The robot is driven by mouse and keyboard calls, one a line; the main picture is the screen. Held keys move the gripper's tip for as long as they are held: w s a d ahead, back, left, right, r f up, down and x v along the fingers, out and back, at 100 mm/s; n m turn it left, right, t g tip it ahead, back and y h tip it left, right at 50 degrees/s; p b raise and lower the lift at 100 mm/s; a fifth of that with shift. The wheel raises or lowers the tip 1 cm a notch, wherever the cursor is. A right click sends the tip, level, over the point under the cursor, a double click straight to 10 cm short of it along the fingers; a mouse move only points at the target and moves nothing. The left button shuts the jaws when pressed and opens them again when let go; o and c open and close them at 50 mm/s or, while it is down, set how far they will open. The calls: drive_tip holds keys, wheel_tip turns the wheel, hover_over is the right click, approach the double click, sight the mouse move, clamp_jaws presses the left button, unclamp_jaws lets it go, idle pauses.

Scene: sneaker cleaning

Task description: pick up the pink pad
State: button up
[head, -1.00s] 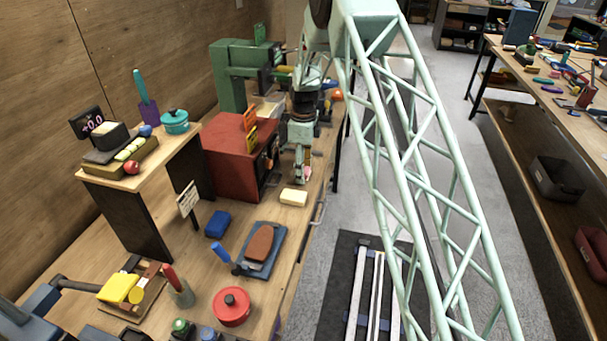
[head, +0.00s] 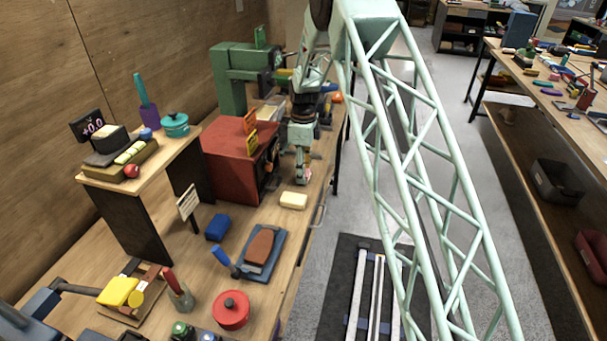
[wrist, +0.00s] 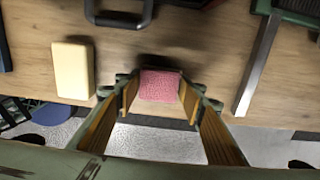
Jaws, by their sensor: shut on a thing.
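The pink pad (wrist: 160,86) is a small textured block between the two fingers of my gripper (wrist: 158,97) in the wrist view. The fingers touch its left and right sides, and my gripper is shut on it. A dark shadow lies just beyond the pad; I cannot tell for sure whether the pad is clear of the wooden table (wrist: 205,40). In the head view my gripper (head: 302,178) points down at the bench's right edge, beside the red box. The pad is mostly hidden there by the fingers.
A cream block (head: 293,200) lies just nearer than my gripper; it also shows left in the wrist view (wrist: 72,70). The red box (head: 238,160) stands to the left. A grey bar (wrist: 258,65) lies to the right in the wrist view.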

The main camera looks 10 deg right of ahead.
drive_tip(key=shift+r, duration=1.3)
drive_tip(key=shift+s+r, duration=0.1)
drive_tip(key=shift+r, duration=0.1)
drive_tip(key=s, duration=0.5)
drive_tip(key=s+r, duration=0.1)
drive_tip(key=s, duration=1)
drive_tip(key=shift+r, duration=0.15)
drive_tip(key=shift+w+p, duration=0.1)
drive_tip(key=shift+p, duration=0.2)
drive_tip(key=w+r+m+p, duration=0.2)
drive_tip(key=w+r+p, duration=0.2)
drive_tip(key=r, duration=1)
drive_tip(key=w+r+m+p, duration=0.2)
drive_tip(key=w+r+p, duration=0.3)
drive_tip(key=r+p, duration=0.4)
drive_tip(key=w+r+m+p, duration=0.3)
drive_tip(key=w+r+p, duration=0.2)
drive_tip(key=r, duration=1.6)
drive_tip(key=shift+w+a+p, duration=0.1)
drive_tip(key=shift+a+p, duration=0.15)
drive_tip(key=shift+p, duration=0.8)
